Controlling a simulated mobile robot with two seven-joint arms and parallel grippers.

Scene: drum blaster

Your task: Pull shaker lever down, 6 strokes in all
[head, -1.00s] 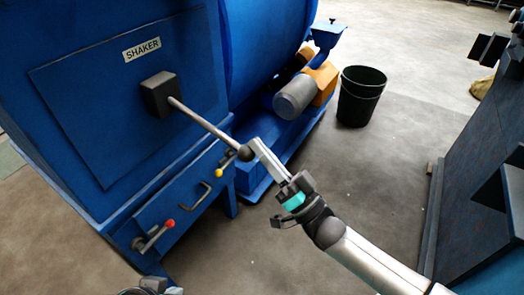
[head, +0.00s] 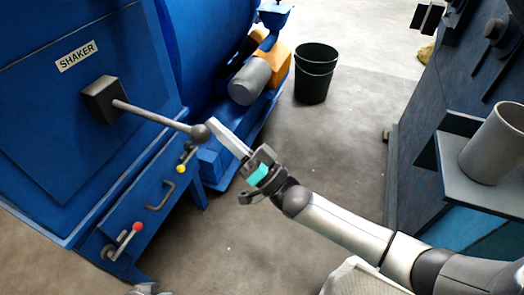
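The shaker lever (head: 152,115) is a grey rod. It runs from a dark block (head: 104,99) on the blue panel, under the SHAKER label (head: 77,57), outward and slightly down to a dark ball knob (head: 200,132). My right gripper (head: 217,127) is at the knob, its long pale finger reaching it from the right. Only one finger shows clearly, so its opening and grip on the knob cannot be told. A small grey piece at the bottom edge (head: 145,289) may be part of my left gripper; most of it is cut off.
Below the lever are a yellow-knobbed lever (head: 181,168), a handle (head: 160,196) and a red-knobbed lever (head: 125,238). A black bin (head: 315,75) stands behind on open floor. A dark blue machine with a grey cylinder (head: 493,145) stands at right.

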